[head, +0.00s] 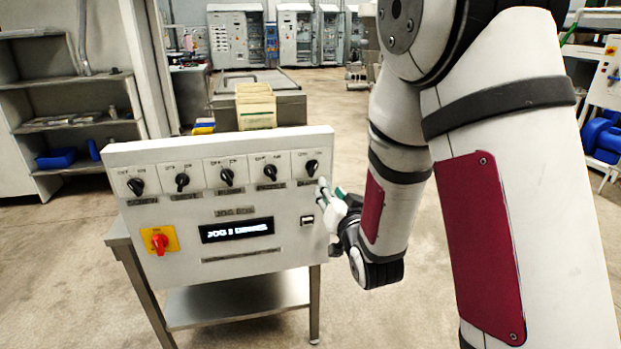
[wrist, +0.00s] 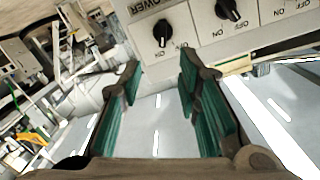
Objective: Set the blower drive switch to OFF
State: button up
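A light grey control panel (head: 165,209) carries a row of several black rotary switches. The rightmost switch (head: 312,167) has its handle tilted to the upper right; its label is too small to read in the head view. In the wrist view a black switch (wrist: 163,33) stands beyond my fingertips, beside a partly cut-off label that seems to end in "OWER". My gripper (head: 326,189) is at the panel's right edge, just below the rightmost switch. In the wrist view my gripper (wrist: 160,78) has its two green-padded fingers apart, with nothing between them and the switch ahead.
Shelves (head: 75,125) stand at left.

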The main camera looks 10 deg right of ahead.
aim_at(315, 168)
jog(key=shift+t, duration=0.3)
jog(key=w, duration=1.3)
jog(key=shift+w+a+f, duration=0.1)
jog(key=shift+w+f, duration=0.1)
jog(key=shift+f, duration=0.1)
grip_shut()
